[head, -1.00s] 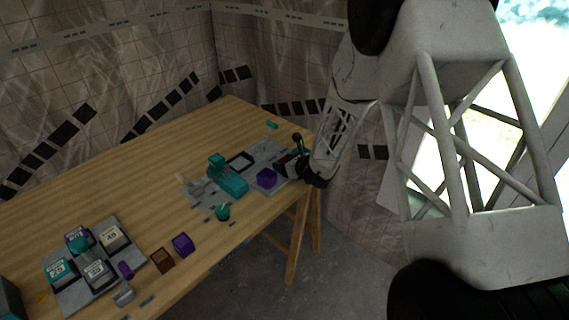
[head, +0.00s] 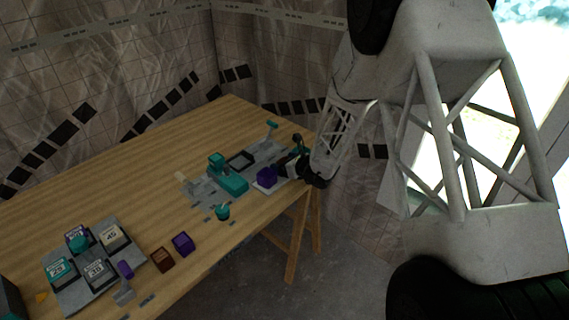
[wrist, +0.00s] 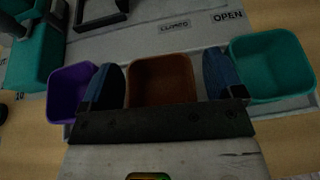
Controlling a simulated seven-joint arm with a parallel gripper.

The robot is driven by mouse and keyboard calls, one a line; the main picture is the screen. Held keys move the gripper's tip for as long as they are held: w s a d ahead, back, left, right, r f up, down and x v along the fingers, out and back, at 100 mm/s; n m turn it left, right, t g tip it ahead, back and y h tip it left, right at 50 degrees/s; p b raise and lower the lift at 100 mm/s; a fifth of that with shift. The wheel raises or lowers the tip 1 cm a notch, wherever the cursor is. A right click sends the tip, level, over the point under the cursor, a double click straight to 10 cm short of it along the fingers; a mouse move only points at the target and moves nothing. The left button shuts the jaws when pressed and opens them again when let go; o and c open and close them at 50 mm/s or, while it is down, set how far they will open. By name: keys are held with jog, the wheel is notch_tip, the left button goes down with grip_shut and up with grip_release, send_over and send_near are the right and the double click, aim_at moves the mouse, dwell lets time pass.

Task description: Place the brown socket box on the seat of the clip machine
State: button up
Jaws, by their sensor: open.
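In the wrist view a brown socket box (wrist: 161,78) sits between the two blue fingers of my gripper (wrist: 163,70). The gripper is open, with a finger close beside each side of the box. A purple box (wrist: 70,92) is outside the left finger and a teal box (wrist: 272,66) outside the right. The teal clip machine (wrist: 38,55) is at the upper left; in the head view it (head: 230,182) stands left of my gripper (head: 288,166). The brown box between the fingers cannot be made out in the head view. I cannot pick out the seat clearly.
A grey tray (head: 75,298) with labelled blocks is at the left. The table's (head: 120,165) back left is clear. "CLAMPED" and "OPEN" labels mark the grey plate (wrist: 150,35).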

jog(key=shift+v, duration=3.85)
jog(key=s+a+r+n+g, duration=0.3)
jog(key=s+r+n+g, duration=0.4)
jog(key=s+r+n, duration=0.9)
jog(key=s+d+r+n+h, duration=0.3)
jog(key=s+d, duration=0.1)
jog(key=s, duration=0.5)
jog(key=s+d+r+n+h, duration=0.3)
jog(key=s+d+r+n, duration=0.1)
jog(key=s, duration=0.5)
jog(key=s+d+r+n+h, duration=0.3)
jog(key=s+r+n, duration=0.1)
jog(key=s, duration=0.5)
jog(key=shift+d+g, duration=0.3)
jog(key=shift+d, duration=0.1)
jog(key=shift+o, duration=0.4)
